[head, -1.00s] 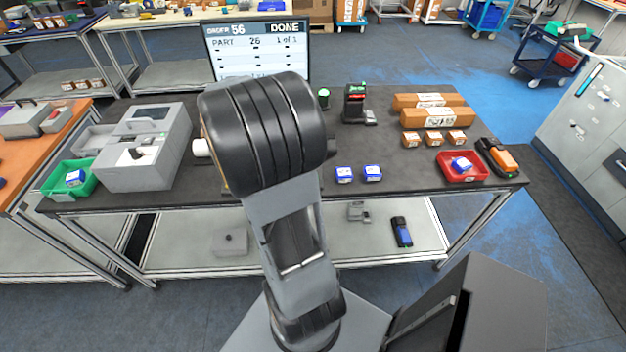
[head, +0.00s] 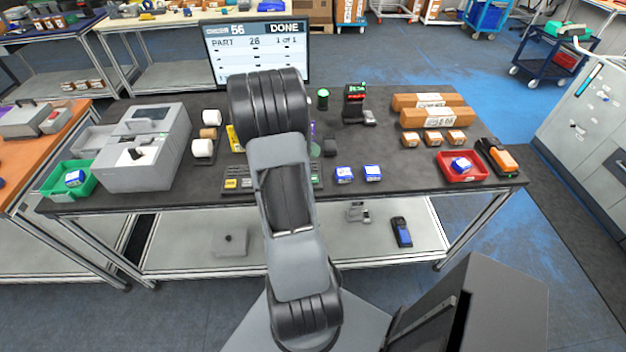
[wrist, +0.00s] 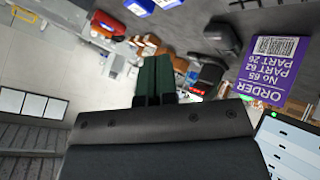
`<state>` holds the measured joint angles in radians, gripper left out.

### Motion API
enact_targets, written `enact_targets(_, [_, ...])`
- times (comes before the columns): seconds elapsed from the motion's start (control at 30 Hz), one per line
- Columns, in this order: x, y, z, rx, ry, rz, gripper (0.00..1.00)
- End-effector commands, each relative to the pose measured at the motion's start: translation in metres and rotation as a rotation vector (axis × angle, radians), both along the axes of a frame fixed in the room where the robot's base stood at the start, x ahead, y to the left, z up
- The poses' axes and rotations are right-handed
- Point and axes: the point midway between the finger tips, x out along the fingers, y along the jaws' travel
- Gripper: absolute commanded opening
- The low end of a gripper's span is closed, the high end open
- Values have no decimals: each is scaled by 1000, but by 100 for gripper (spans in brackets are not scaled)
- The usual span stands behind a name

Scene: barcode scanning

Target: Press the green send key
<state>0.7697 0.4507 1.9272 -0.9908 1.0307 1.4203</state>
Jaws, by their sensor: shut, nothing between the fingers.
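A low keypad (head: 246,184) lies at the front edge of the dark table in the head view, with a yellow key at its left end. My gripper is hidden behind my arm in the head view. In the wrist view its green fingers (wrist: 154,80) are together with nothing between them. They appear raised clear of the table, and no keypad key is clearly seen under them.
A monitor (head: 258,52) reading DONE stands behind the table. A purple order card (wrist: 273,57) shows in the wrist view. Blue-and-white boxes (head: 344,174) sit right of the keypad, a red tray (head: 446,176) further right, a grey machine (head: 150,165) at left.

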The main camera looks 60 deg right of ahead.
Motion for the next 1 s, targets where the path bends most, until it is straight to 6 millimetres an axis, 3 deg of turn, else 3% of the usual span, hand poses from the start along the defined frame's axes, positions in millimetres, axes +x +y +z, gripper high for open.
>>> enact_targets(0.53, [0,0,-68,2,0,1,0])
enact_targets(1.0, [0,0,-85,0,1,1,0])
